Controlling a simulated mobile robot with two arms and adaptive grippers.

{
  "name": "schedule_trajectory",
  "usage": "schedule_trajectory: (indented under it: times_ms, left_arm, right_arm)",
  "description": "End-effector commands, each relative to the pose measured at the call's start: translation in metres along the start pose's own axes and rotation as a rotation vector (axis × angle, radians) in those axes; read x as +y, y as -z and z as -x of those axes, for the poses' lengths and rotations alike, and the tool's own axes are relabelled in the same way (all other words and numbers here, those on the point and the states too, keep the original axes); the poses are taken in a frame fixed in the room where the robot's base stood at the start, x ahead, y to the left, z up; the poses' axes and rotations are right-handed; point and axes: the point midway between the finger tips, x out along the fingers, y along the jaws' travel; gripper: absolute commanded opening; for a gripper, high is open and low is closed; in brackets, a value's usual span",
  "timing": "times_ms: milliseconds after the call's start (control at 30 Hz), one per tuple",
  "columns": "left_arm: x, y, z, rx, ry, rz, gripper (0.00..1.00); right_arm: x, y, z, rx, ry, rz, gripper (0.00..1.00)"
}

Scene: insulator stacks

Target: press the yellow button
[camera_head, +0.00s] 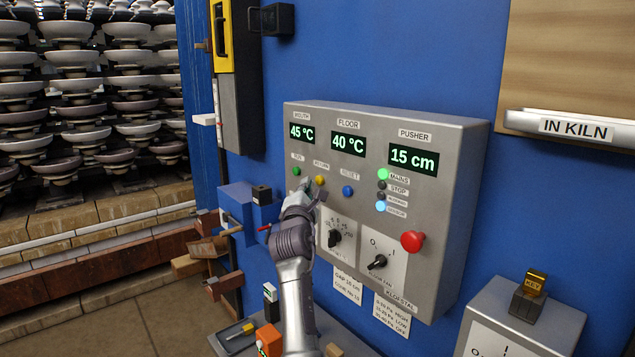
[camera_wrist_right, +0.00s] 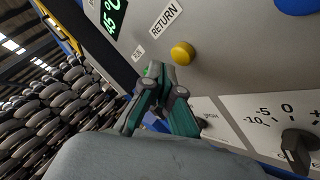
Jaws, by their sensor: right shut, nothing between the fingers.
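The yellow button (camera_head: 320,180) is on the grey control panel (camera_head: 460,150), under a small label, between a green button (camera_head: 296,171) and a blue button (camera_head: 348,191). My right gripper (camera_head: 309,186) is shut and empty, with its fingertips just below and left of the yellow button in the head view. In the right wrist view the yellow button (camera_wrist_right: 182,53) sits beyond and slightly right of the shut fingertips (camera_wrist_right: 161,70), under the word RETURN. A gap shows between them in the picture; I cannot tell the exact depth. My left gripper is not in view.
The panel also holds a red knob (camera_head: 412,241), two rotary switches (camera_head: 377,262) and green displays (camera_head: 414,159). Insulator stacks (camera_head: 80,110) fill the left. Small shelves with objects stand below the panel.

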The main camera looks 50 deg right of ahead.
Motion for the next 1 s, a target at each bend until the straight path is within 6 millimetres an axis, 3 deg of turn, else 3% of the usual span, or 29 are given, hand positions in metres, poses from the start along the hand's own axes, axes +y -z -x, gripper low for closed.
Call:
schedule_trajectory:
  times_ms: [1000]
  left_arm:
    - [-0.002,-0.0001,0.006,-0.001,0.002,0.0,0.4]
  right_arm:
    - [-0.0043,-0.0045,-0.0058,0.0,0.0,0.0,0.0]
